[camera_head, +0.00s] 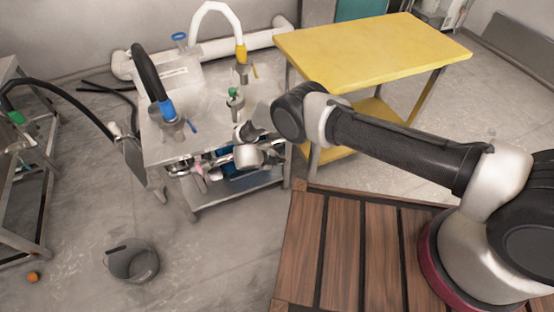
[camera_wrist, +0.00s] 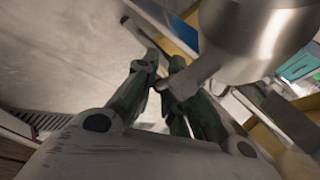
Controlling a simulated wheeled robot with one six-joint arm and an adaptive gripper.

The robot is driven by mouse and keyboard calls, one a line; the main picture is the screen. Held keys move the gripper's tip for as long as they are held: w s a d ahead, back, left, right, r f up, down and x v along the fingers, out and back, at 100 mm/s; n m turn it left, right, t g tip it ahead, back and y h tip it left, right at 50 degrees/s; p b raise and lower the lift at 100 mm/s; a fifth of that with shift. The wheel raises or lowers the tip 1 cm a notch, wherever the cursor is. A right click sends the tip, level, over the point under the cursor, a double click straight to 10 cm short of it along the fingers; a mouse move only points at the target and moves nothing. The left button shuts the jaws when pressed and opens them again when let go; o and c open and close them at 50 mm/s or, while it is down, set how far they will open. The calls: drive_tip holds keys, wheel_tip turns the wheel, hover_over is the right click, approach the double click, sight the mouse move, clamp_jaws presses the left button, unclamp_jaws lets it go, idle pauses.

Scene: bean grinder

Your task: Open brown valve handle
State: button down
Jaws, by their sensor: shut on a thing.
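My gripper (camera_wrist: 160,72) is shut, its two dark green-grey fingers close together at the middle of the wrist view. A thin bar (camera_wrist: 138,33) runs from the upper left down to the fingertips; it appears to be the valve handle, though its brown colour is not clear. A rounded metal vessel (camera_wrist: 250,38) with a short grey stub stands just right of the fingers. In the head view my gripper (camera_head: 208,166) reaches in under the front edge of the metal grinder table (camera_head: 172,149). The handle cannot be made out there; the fingertips are small and partly hidden.
Hoses with blue and yellow fittings rise from the grinder table. A yellow table (camera_head: 370,48) stands behind and right. A slatted wooden surface (camera_head: 340,245) lies below my arm.

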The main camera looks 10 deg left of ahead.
idle(0.3)
drive_tip(key=c, duration=1.5)
unclamp_jaws()
drive_tip(key=shift+o, duration=0.2)
drive_tip(key=v, duration=1.2)
